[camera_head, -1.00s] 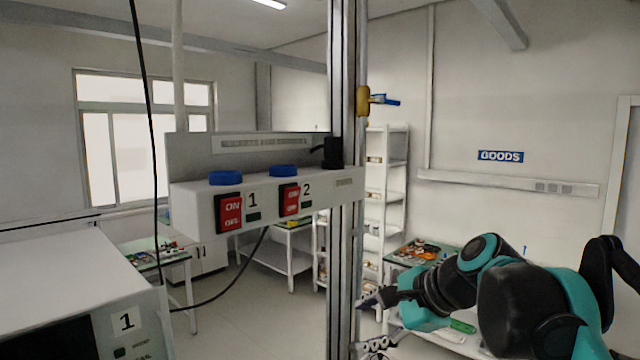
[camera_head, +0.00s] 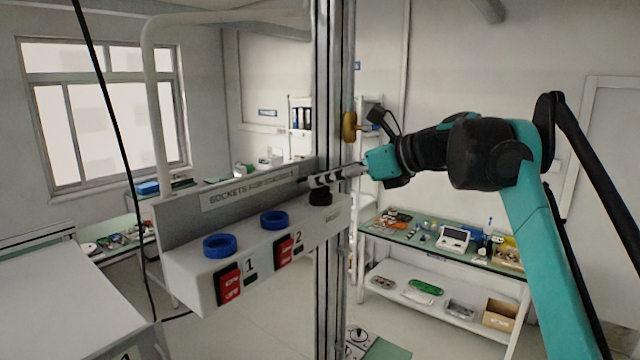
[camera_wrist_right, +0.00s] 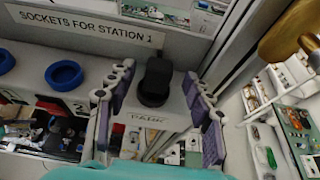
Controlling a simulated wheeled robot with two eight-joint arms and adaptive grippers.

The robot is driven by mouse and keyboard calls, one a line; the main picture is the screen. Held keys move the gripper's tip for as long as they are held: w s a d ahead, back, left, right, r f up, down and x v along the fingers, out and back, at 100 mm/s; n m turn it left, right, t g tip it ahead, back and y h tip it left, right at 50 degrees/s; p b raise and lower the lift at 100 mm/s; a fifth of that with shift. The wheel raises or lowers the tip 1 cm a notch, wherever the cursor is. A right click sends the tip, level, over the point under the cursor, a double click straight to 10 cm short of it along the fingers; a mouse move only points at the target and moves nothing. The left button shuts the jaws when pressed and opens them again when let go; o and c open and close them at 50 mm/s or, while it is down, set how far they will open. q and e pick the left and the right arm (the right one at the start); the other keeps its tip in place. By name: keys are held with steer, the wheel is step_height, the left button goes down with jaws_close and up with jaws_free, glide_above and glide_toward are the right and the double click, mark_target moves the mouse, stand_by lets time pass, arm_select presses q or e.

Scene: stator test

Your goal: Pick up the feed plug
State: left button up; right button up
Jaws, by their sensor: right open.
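The feed plug (camera_head: 320,197) is black and sits upright at the right end of the white socket box (camera_head: 190,285), beside two blue ring sockets. In the right wrist view the plug (camera_wrist_right: 155,80) stands behind the "PARK" label, between the two finger pads. My right gripper (camera_head: 314,180) reaches in from the right at the plug's height. Its fingers (camera_wrist_right: 158,110) are open, one on each side of the plug, with gaps visible. The plug's lower end is hidden in its seat. My left gripper is not in view.
Blue ring sockets 1 (camera_head: 219,246) and 2 (camera_head: 274,220) have red switches below. A metal post (camera_head: 328,290) stands close beside the box. A cluttered workbench (camera_head: 400,232) stands behind, right. A black cable (camera_head: 110,110) hangs at left.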

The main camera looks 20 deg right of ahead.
mark_target(321, 171)
steer(key=x, duration=0.3)
steer(key=shift+a+f, duration=0.1)
steer(key=shift+f, duration=0.05)
steer(key=shift+s, duration=0.1)
jaws_close()
steer(key=shift+r, duration=0.45)
step_height(321, 171, up, 3)
steer(key=shift+r+p, duration=0.15)
steer(key=shift+p, duration=0.2)
steer(key=s+d+r+p, duration=0.3)
steer(key=s+d+r, duration=0.2)
steer(key=d, duration=0.5)
steer(key=shift+s+d+r, duration=0.15)
steer(key=shift+s+r, duration=0.15)
steer(key=shift+r, duration=0.65)
